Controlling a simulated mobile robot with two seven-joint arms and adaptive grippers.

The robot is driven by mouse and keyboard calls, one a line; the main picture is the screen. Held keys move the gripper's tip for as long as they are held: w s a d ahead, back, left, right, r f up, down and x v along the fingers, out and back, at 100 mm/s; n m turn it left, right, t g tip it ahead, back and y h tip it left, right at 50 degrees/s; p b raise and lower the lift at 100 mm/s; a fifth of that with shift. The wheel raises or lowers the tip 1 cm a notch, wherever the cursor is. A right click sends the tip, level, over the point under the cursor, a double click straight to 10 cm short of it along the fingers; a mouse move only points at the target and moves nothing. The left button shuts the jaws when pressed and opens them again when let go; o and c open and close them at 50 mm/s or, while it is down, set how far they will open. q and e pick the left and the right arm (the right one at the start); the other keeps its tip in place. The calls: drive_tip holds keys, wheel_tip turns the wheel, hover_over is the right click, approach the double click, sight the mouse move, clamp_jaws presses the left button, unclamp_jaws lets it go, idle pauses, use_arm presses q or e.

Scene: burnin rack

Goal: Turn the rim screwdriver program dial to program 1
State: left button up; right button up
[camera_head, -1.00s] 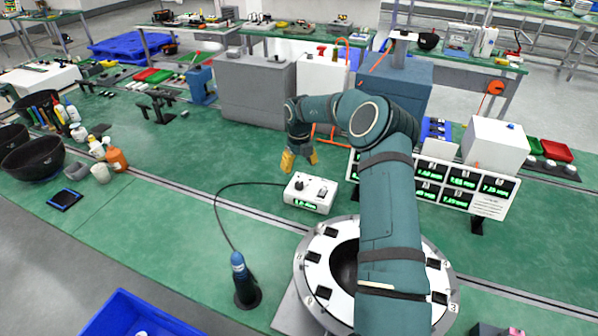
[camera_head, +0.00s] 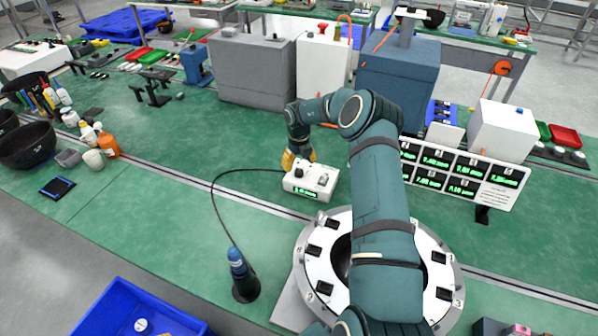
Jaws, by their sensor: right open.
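The screwdriver program box (camera_head: 310,182) is a small white controller on the green bench, with a lit green display on its front. Dark and grey knobs sit on its top; which setting the dial points to is too small to read. My right gripper (camera_head: 297,160) has yellow fingers and is open, at the box's far left edge, close to the dark dial (camera_head: 301,172). I cannot tell whether it touches it. The blue screwdriver (camera_head: 237,264) stands upright in a black holder and is joined to the box by a black cable. My left gripper is not in view.
A round white fixture with dark blocks on its rim (camera_head: 312,263) stands in front of the box, partly behind my arm. A display panel (camera_head: 463,178) stands at right. Large grey cabinets (camera_head: 250,70) stand behind. A blue bin (camera_head: 115,308) is at the lower left. Bench left of the box is mostly clear.

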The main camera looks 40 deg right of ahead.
sight(299, 171)
drive_tip(key=shift+f, duration=2.2)
clamp_jaws()
